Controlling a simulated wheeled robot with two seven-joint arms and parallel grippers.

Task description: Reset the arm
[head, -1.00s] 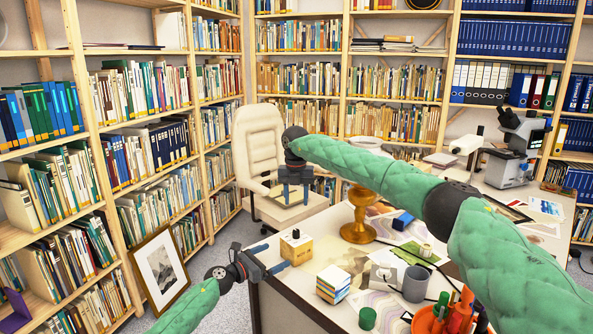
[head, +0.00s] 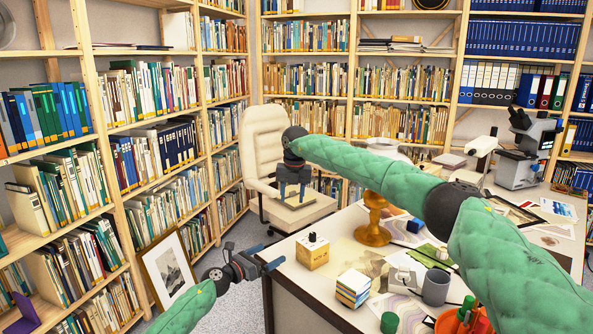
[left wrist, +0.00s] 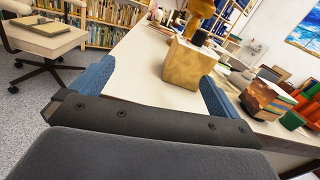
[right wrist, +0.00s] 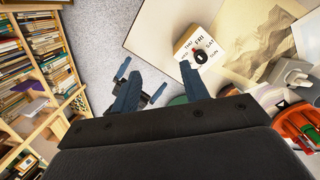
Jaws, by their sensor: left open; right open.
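My left gripper (head: 268,256) is open and empty in the head view. It is just off the desk's left edge, left of a wooden calendar cube (head: 312,252). In the left wrist view the cube (left wrist: 188,62) shows beyond the spread fingers (left wrist: 152,90), apart from them. My right gripper (head: 291,192) is open and points down, with nothing between its fingers. It hangs in front of the cream chair. In the right wrist view its fingers (right wrist: 160,92) are spread, and the cube (right wrist: 200,48) is beyond them on the desk.
The desk (head: 330,225) holds a striped block (head: 353,288), a grey mug (head: 436,288), a wooden lamp base (head: 373,220), an orange pen holder (head: 462,322) and a microscope (head: 525,150). A cream chair (head: 265,150) stands behind. A framed print (head: 168,268) leans against the left shelves.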

